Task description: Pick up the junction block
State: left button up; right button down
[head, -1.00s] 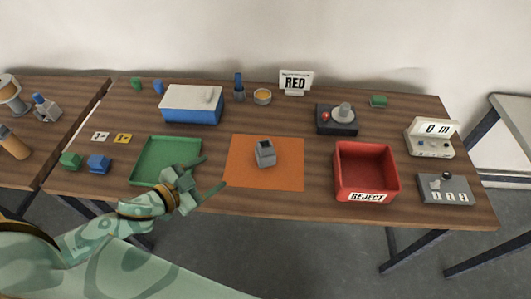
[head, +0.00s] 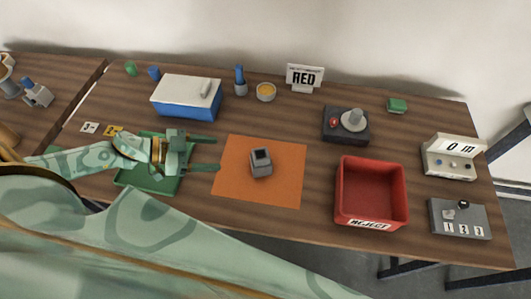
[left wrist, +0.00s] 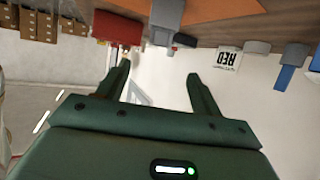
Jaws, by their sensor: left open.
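The grey junction block (head: 261,162), with a dark square top, stands on the orange mat (head: 279,188) in the head view. My left gripper (head: 216,153) is open and empty, to the left of the block and apart from it. Its fingers point right, toward the mat's left edge. In the left wrist view the open fingers (left wrist: 159,69) have nothing between them; a grey shape beyond them may be the block, but I cannot tell. My right gripper is not in view.
My left arm and hand cover much of the green tray (head: 148,189). The red reject bin (head: 371,219) stands right of the mat. Table between mat and bin is clear.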

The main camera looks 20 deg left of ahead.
pick_arm(q)
send_near(266, 154)
jog(key=f, duration=0.1)
jog(key=x, duration=0.2)
jog(key=shift+w+d+f+b, duration=0.1)
jog(key=shift+w+f+b, duration=0.15)
jog(key=shift+w+b, duration=0.1)
jog(key=shift+w+d+f, duration=0.25)
jog(key=shift+w+d, duration=0.1)
jog(key=shift+d, duration=0.15)
jog(key=x, duration=0.4)
jog(key=shift+w+d+b, duration=0.25)
jog(key=shift+b, duration=0.1)
jog(key=shift+s, duration=0.1)
jog(key=shift+c, duration=0.6)
jog(key=c, duration=1.2)
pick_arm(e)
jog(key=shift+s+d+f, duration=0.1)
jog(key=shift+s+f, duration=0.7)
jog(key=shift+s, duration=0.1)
pick_arm(q)
jog(key=shift+r, duration=0.1)
